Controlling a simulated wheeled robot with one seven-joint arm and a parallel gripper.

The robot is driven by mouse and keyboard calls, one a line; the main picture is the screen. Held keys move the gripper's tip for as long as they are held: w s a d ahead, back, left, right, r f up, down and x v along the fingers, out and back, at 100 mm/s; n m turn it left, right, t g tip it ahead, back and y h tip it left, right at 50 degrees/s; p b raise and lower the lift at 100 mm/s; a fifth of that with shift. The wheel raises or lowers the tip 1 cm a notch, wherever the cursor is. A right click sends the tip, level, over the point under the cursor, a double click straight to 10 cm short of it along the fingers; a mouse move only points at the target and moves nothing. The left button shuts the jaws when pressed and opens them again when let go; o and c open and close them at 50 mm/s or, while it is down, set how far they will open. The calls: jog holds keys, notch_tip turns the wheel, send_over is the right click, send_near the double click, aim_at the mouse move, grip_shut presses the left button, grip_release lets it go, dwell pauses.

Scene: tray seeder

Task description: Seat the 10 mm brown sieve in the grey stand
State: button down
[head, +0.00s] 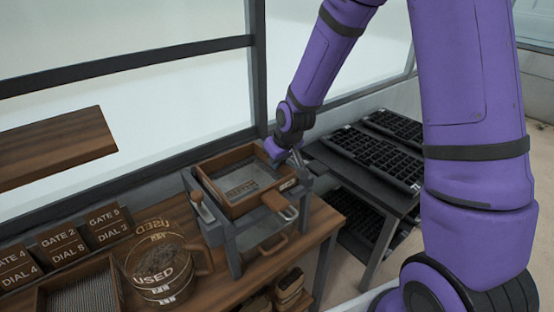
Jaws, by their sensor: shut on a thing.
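The brown sieve (217,202) is a square wooden frame with a grey mesh floor. It lies at the top of the grey stand (228,254), roughly within its upper frame; I cannot tell whether it is fully seated. My gripper (297,158) is at the sieve's right back side and shut on it, though the fingertips are small and partly hidden. The size mark on the sieve is too small to read. A wooden handle with a metal loop (289,213) sticks out at the sieve's front right.
A clear jug marked USED (152,277) stands left of the stand. GATE and DIAL blocks (60,240) and a mesh-floored wooden box (42,298) are further left. Black seed trays (372,155) lie on a dark table at right. A window bar rises behind the stand.

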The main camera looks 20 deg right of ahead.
jog(key=c, duration=1.2)
grip_release()
jog(key=shift+o, duration=0.2)
jog(key=shift+d, duration=0.2)
jog(key=shift+c, duration=0.5)
